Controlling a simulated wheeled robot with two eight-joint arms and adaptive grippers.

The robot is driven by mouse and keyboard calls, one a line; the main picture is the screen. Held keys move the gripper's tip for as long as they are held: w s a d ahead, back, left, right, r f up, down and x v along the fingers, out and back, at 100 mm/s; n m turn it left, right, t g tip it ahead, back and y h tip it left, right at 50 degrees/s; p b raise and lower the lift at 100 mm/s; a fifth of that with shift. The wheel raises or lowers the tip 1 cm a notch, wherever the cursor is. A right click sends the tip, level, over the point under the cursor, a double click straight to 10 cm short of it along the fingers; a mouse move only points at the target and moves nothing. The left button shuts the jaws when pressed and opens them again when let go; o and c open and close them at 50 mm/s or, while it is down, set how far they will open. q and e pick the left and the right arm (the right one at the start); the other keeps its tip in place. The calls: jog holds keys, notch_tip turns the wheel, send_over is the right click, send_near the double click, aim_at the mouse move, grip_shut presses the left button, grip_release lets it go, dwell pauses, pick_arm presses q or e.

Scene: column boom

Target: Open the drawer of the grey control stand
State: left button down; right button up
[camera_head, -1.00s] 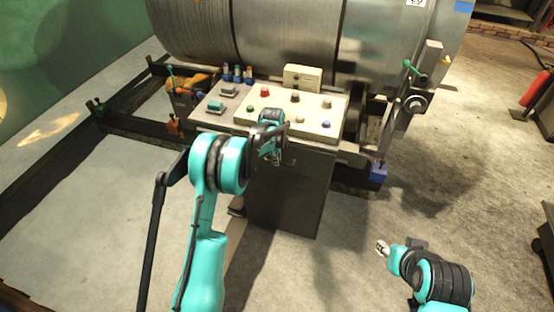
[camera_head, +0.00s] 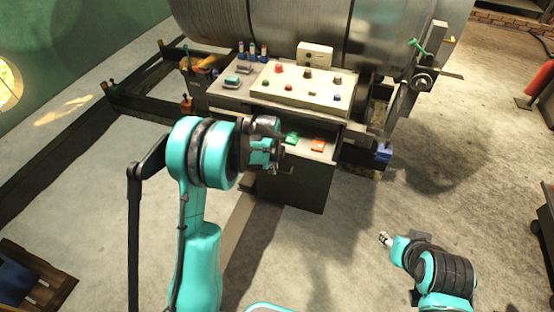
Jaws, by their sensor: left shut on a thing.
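The grey control stand (camera_head: 298,188) stands in the middle, with a cream panel of knobs and buttons on top. Its drawer (camera_head: 304,150) is pulled out below the panel, with a green item (camera_head: 291,138) and an orange item (camera_head: 318,145) inside. My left gripper (camera_head: 276,166) is at the drawer's front, on its left side, shut on what seems to be the handle. The gripper and arm hide the handle and the drawer's left part. My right gripper (camera_head: 385,240) is low at the right, away from the stand; its fingers are too small to read.
A large metal drum (camera_head: 290,30) is behind the stand. A lever mechanism (camera_head: 422,82) and a blue block (camera_head: 383,153) are on the stand's right. Dark beams (camera_head: 140,105) run along the left. A wooden crate (camera_head: 35,285) sits at the lower left.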

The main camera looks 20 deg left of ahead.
pick_arm(q)
jog(key=shift+s, duration=1.1)
jog(key=c, duration=1.6)
grip_release()
jog(key=shift+a, duration=0.1)
jog(key=shift+r, duration=0.1)
notch_tip(320, 180, up, 12)
jog(key=s, duration=0.2)
jog(key=shift+f, duration=0.2)
